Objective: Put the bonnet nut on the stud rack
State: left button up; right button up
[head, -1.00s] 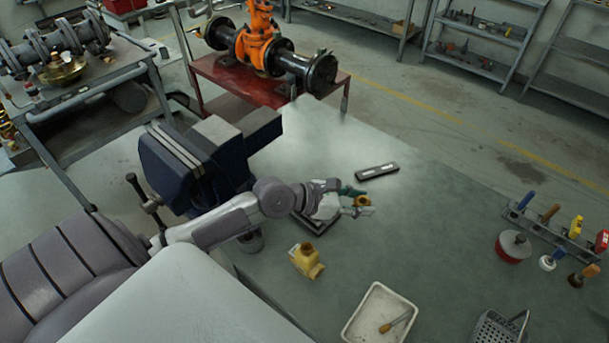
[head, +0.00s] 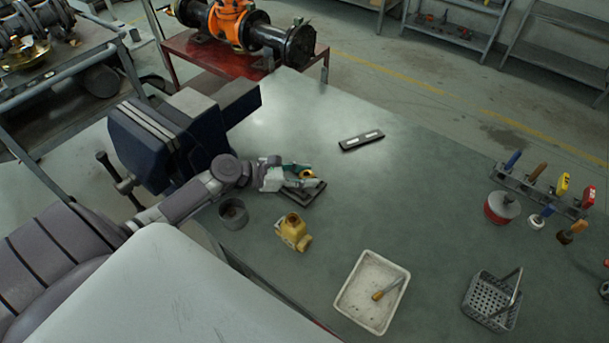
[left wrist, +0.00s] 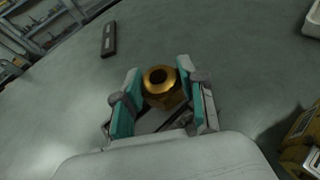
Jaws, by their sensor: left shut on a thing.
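The bonnet nut (head: 306,174) is a brass-coloured hex nut with a round hole. In the left wrist view the nut (left wrist: 162,86) sits between the teal finger pads, its hole facing the camera. My left gripper (head: 302,178) is shut on it, above or close to a dark flat tray-like piece (head: 312,193) on the bench. Arm and gripper partly hide that piece, and the gap below the nut is unclear. A dark bar with two pale strips (head: 361,141) lies farther back. I cannot tell for certain which piece is the stud rack. My right gripper is out of view.
A yellow valve body (head: 293,232) and a grey cup (head: 233,213) stand near the gripper. A blue vice (head: 180,140) is at left. A white tray (head: 347,297), grey basket (head: 480,297), red-sided pot (head: 500,208) and tool rack (head: 540,190) are rightward. The bench's middle is clear.

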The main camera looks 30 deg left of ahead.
aim_at(300, 176)
pick_arm(q)
jog(key=shift+f, duration=0.6)
jog(key=o, duration=1.1)
jog(key=shift+o, duration=0.2)
jog(key=shift+r, duration=0.8)
jog(key=v, duration=0.6)
jog(key=shift+s+a+b, duration=0.25)
jog(key=shift+s+b, duration=0.1)
jog(key=shift+b, duration=0.05)
jog(key=shift+s+a+r, duration=0.15)
jog(key=shift+s+a, duration=0.05)
